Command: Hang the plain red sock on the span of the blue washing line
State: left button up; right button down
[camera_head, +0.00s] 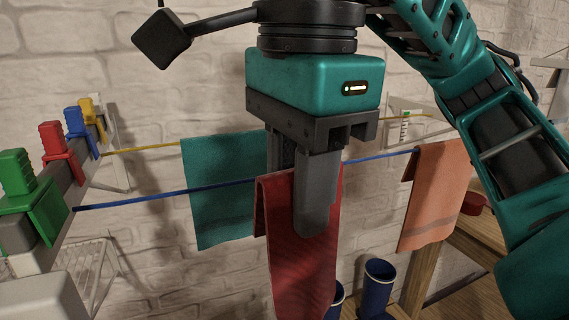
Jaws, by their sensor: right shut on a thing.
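The plain red sock (301,270) hangs in a fold below my right gripper (308,215), with a short layer at its left and a longer layer reaching down. The right gripper points down and is shut on the sock's upper part, one grey finger in front of the cloth. The blue washing line (165,194) slopes up from left to right and passes out of sight at the sock and gripper. The sock's top edge is level with the line; I cannot tell whether it lies over the line or before it. My left gripper is not in view.
A teal towel (217,190) hangs behind, by the yellow line (140,149). An orange towel (437,195) hangs at the blue line's right end. Green, red, blue and yellow clamps (32,205) sit on the left bar. Blue boots (376,290) stand below, near a wooden bench (480,240).

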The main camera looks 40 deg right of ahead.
jog(key=shift+s+d+r+m, duration=0.25)
jog(key=shift+s+r+m, duration=0.3)
jog(key=shift+m, duration=0.25)
jog(key=w+d, duration=0.1)
jog(key=w, duration=0.3)
jog(key=w+d, duration=0.1)
jog(key=w, duration=0.4)
jog(key=w+d+p, duration=0.1)
jog(key=w, duration=0.3)
jog(key=shift+w+r, duration=0.1)
jog(key=shift+w, duration=0.1)
jog(key=shift+w+d+f, duration=0.1)
jog(key=shift+w+f, duration=0.05)
jog(key=shift+f, duration=0.2)
notch_tip(320, 180, down, 4)
jog(key=b, duration=0.3)
jog(key=shift+b, duration=0.35)
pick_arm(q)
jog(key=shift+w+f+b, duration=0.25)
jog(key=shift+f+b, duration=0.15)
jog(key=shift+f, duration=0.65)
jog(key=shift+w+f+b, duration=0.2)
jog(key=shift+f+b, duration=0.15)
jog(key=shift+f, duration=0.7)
pick_arm(e)
jog(key=shift+f, duration=1.25)
